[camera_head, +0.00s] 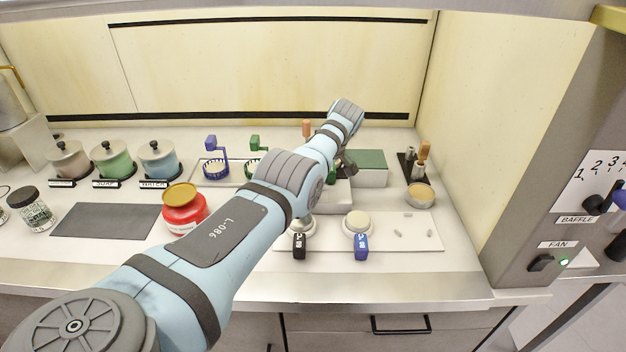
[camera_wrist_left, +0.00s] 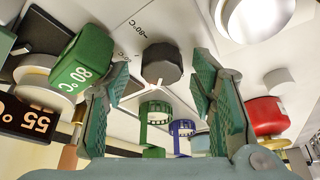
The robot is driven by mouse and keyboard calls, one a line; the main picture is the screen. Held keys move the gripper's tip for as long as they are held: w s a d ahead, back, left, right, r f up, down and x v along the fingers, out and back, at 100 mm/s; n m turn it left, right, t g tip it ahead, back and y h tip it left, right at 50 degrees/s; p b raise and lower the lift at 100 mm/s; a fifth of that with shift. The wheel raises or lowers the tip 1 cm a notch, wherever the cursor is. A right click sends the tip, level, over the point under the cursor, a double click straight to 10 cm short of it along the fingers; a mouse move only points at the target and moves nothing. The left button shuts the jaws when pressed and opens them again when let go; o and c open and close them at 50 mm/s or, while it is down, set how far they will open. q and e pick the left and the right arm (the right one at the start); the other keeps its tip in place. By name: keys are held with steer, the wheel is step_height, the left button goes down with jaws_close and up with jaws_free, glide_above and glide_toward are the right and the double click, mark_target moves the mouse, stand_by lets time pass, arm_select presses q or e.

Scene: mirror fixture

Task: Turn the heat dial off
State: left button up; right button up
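The heat dial (camera_wrist_left: 162,66) is a dark faceted knob with a small white mark at its lower edge in the left wrist view. It sits on a pale panel with printed temperature marks (camera_wrist_left: 138,27). My left gripper (camera_wrist_left: 158,72) is open, its two green ridged fingers on either side of the dial. I cannot tell whether either finger touches it. In the head view my left gripper (camera_head: 346,165) is mostly hidden behind my own arm, at the pale box (camera_head: 340,200); the dial cannot be made out there. My right gripper is not in view.
A green 80 °C tag (camera_wrist_left: 80,60) is close to one finger. A fan switch (camera_head: 541,263) is on the right wall.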

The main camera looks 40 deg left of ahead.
arm_select(q)
steer(key=v, duration=1.2)
